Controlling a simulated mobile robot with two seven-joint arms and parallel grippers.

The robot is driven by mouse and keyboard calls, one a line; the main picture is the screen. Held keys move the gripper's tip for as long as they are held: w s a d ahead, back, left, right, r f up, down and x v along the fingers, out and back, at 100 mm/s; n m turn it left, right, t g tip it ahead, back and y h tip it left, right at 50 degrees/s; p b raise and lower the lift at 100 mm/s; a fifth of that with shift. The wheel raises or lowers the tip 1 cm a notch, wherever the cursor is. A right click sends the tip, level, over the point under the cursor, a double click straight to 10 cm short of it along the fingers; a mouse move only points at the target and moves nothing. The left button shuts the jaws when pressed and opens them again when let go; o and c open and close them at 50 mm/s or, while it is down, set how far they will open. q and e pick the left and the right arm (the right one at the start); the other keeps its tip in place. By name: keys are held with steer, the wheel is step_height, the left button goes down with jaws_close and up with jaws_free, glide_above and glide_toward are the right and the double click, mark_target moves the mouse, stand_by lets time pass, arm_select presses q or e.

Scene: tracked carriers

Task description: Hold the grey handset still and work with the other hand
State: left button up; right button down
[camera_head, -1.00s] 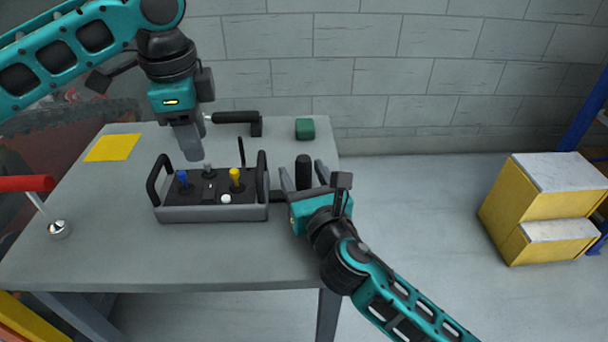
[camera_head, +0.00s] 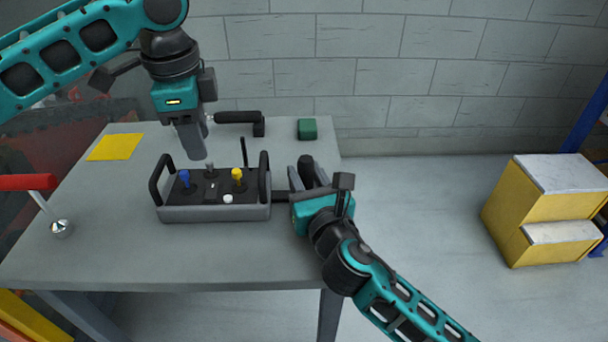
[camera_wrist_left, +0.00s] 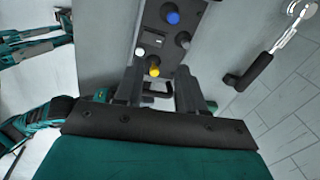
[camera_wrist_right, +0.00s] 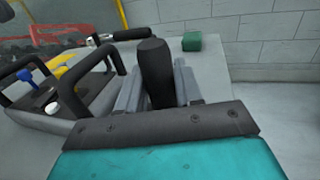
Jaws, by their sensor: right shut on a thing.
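The grey handset (camera_head: 215,213) sits upright on the table, with black end handles, a blue stick (camera_head: 185,178), a yellow stick (camera_head: 238,174), a grey stick, a white button (camera_head: 228,199) and a thin black aerial. A short dark bar joins its right side to a thick black grip (camera_wrist_right: 155,75). My right gripper (camera_head: 308,180) is shut on that black grip, one finger on each side. My left gripper (camera_head: 197,155) points down above the back of the handset, touching nothing I can see. In the left wrist view its fingers (camera_wrist_left: 160,90) are apart and empty.
A black-handled tool (camera_head: 237,117) and a green block (camera_head: 307,129) lie behind the handset. A yellow sheet (camera_head: 115,147) is at the back left. A red-handled lever (camera_head: 28,182) rises at the left. Yellow boxes (camera_head: 530,200) stand on the floor right. The table front is clear.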

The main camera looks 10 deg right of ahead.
mark_target(213, 186)
arm_select(q)
steer(key=shift+m, duration=0.6)
steer(key=r, duration=0.4)
steer(key=shift+s+r, duration=0.25)
steer(key=shift+r, duration=0.05)
steer(key=c, duration=0.5)
steer(key=shift+r, duration=0.3)
jaws_close()
steer(key=shift+f, duration=0.15)
steer(key=f, duration=0.4)
steer(key=w+f, duration=0.1)
steer(key=f, duration=0.8)
steer(key=shift+w+f, duration=0.3)
steer(key=shift+f, duration=0.05)
steer(key=shift+w+f, duration=0.1)
steer(key=shift+f, duration=0.1)
steer(key=shift+s, duration=0.2)
